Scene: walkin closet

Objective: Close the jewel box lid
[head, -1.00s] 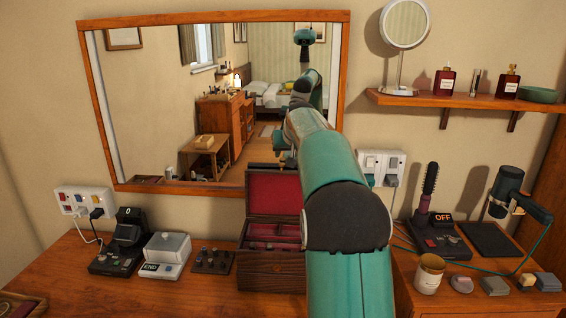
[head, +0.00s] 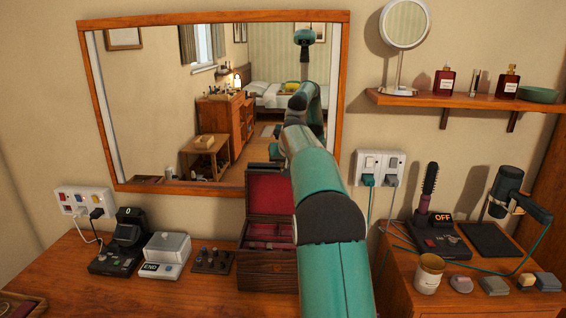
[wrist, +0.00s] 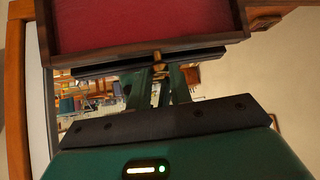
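The jewel box is a dark wooden box (head: 268,270) on the dresser in the head view. Its lid stands raised at the back, with red lining (head: 270,190) facing me; the right part is behind my arm. In the wrist view the red lid lining (wrist: 150,25) fills the top, with its dark wooden edge just beyond my gripper (wrist: 160,66). A small brass catch (wrist: 157,62) shows at that edge. My gripper is at or very near the lid's edge; I cannot tell whether it touches, or how far its fingers are apart.
A mirror (head: 88,90) hangs behind the box. Left of the box are a small knob panel (head: 213,260), a grey-lidded device (head: 167,250) and a black device (head: 118,255). A cabinet at right holds a candle jar (head: 428,275) and a hairbrush stand (head: 440,240).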

